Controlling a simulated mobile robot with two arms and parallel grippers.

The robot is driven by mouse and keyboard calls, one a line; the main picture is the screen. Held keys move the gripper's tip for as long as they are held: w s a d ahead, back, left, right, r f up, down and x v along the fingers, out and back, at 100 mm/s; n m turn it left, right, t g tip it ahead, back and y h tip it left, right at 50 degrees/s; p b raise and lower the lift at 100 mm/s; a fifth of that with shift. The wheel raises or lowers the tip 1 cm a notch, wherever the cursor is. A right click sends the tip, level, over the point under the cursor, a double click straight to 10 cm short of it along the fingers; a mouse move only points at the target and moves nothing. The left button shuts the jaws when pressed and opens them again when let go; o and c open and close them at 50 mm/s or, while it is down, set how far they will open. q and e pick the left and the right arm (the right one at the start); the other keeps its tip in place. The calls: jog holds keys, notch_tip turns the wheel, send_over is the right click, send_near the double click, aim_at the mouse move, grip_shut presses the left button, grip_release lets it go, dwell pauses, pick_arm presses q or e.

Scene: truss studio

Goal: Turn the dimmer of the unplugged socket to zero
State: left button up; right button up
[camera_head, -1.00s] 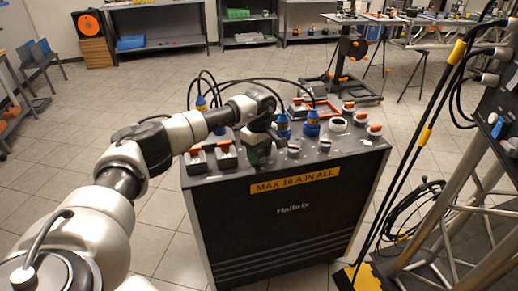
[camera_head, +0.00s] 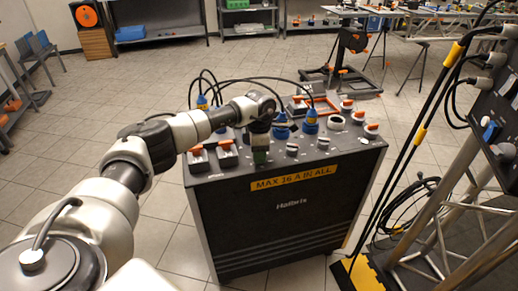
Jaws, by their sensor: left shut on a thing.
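The black power cabinet (camera_head: 290,215) carries a sloped panel with blue plugs in sockets, such as this blue plug (camera_head: 311,118). Small grey dimmer knobs line the front of the panel: one knob (camera_head: 292,148) and another knob (camera_head: 323,142). My left gripper (camera_head: 260,158) points down onto the panel's front row, left of these knobs. It is shut on what seems to be a dimmer knob, which its jaws hide. My right gripper is not in view.
Black cables (camera_head: 235,82) arch behind the plugs. A truss stand (camera_head: 450,200) with hanging cables is on the right. Tiled floor is open at left.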

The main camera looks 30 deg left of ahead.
pick_arm(q)
jog(key=n, duration=0.2)
jog(key=n+p, duration=0.1)
jog(key=shift+w+r+n, duration=0.1)
jog(key=shift+r+n, duration=0.1)
jog(key=shift+n, duration=0.2)
jog(key=n+p, duration=0.1)
jog(key=n, duration=0.2)
jog(key=shift+n+p, duration=0.3)
jog(key=shift+p, duration=0.05)
jog(key=n+p, duration=0.3)
jog(key=n, duration=0.3)
jog(key=n+p, duration=0.3)
jog(key=n, duration=0.3)
jog(key=shift+n, duration=0.3)
jog(key=n+p, duration=0.2)
jog(key=n, duration=0.2)
jog(key=shift+n+p, duration=0.75)
jog(key=shift+n, duration=0.25)
jog(key=shift+f, duration=0.1)
jog(key=o, duration=0.9)
